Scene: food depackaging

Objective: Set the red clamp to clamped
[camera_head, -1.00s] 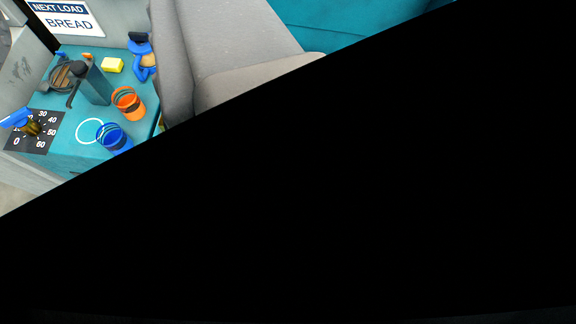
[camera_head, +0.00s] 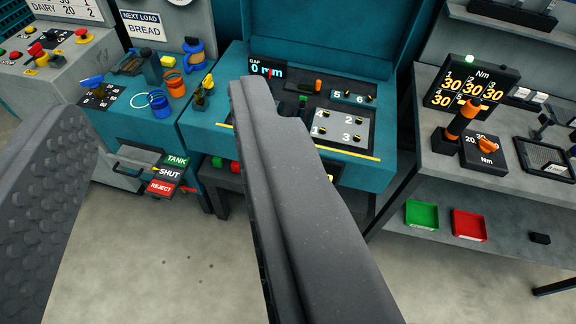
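My gripper (camera_head: 162,105) is open and empty. Its left finger (camera_head: 45,200), with a dimpled pad, stands at the left edge, and its long grey right finger (camera_head: 300,205) crosses the middle. I cannot pick out a red clamp with certainty. The teal machine (camera_head: 385,165) behind the right finger has a "GAP 0 mm" display (camera_head: 267,70) and a plate with numbered spots (camera_head: 345,128). A small orange-topped part (camera_head: 318,86) stands at its back. The right finger hides part of this machine.
Left are a teal bench with a blue cup (camera_head: 160,106), an orange cup (camera_head: 175,84) and a dial (camera_head: 99,94), and a grey button panel (camera_head: 50,55). Right is a grey bench with a torque display (camera_head: 468,88), an orange-handled tool (camera_head: 462,120), a green tray (camera_head: 421,214) and a red tray (camera_head: 469,225).

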